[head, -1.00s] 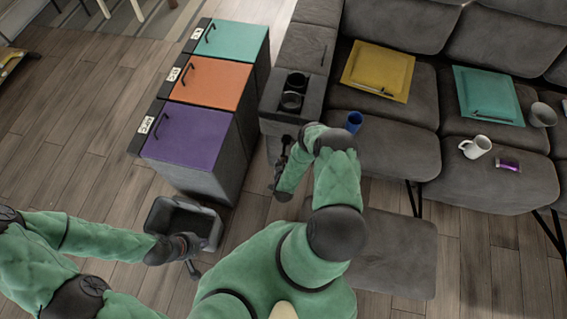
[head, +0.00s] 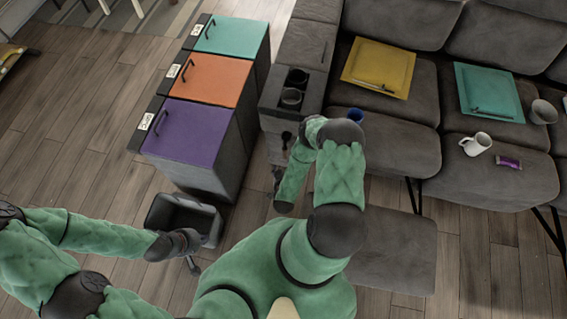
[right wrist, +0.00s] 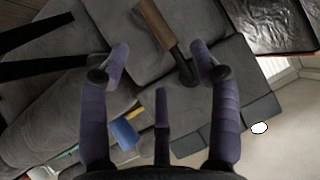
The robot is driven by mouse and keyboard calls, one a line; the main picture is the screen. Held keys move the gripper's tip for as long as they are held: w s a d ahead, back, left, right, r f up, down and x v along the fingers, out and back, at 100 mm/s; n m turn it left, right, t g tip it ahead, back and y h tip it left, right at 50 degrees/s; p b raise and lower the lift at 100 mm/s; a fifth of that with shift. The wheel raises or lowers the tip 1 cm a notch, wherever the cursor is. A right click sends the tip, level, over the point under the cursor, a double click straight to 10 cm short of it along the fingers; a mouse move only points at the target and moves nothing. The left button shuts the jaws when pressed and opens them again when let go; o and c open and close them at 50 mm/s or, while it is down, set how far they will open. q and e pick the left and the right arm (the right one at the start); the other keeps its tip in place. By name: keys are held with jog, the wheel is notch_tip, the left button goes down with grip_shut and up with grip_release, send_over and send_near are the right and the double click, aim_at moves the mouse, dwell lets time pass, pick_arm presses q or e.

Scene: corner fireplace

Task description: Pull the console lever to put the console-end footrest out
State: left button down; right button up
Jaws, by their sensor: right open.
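The grey sofa console (head: 312,97) stands at the sofa's left end, with a small dark knob-like part (head: 286,136) on its front. In the right wrist view, a lever with a brown handle (right wrist: 154,22) and dark stem is beyond and between my fingertips, apart from them. My right gripper (right wrist: 160,68) is open and empty; in the head view it (head: 277,178) is mostly hidden by my forearm, in front of the console. A grey footrest panel (head: 400,255) is out in front of the console-end seat. My left gripper (head: 194,264) is low beside a dark bin, its jaws unclear.
The dark open bin (head: 160,214) stands before the cabinets with purple (head: 187,130), orange and teal tops. A blue cup (head: 355,115) is by my right arm. A white mug (head: 476,144) and purple packet (head: 508,162) lie on the sofa.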

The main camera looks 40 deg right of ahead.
jog(key=shift+v, duration=1.85)
